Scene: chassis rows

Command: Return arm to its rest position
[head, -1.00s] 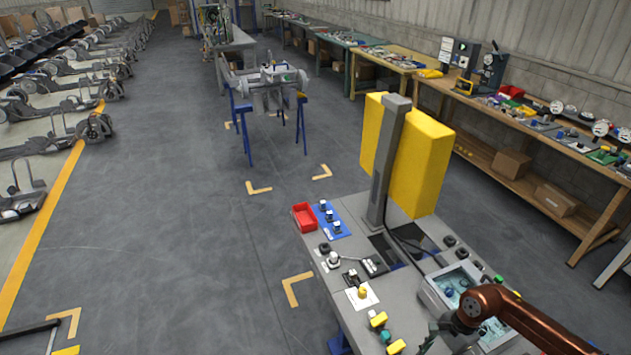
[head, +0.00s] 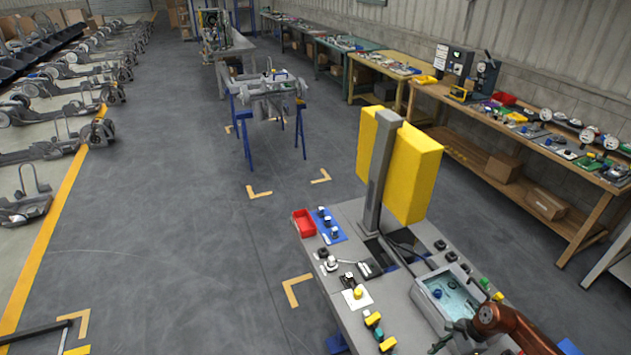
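My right arm, copper-coloured, comes in at the lower right corner of the head view, over the near right end of the grey workbench (head: 345,215). Its dark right gripper (head: 440,342) shows only in part at the bottom edge, low by the near side of a grey tray (head: 447,296). I cannot make out its fingertips well enough to tell open from shut. My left gripper is not in view.
A yellow panel on a grey post (head: 415,175) rises from the bench. A red bin (head: 304,223), a blue mat (head: 328,226) and small parts lie on it. Blue trestles (head: 247,130) stand beyond. The grey floor at left is open.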

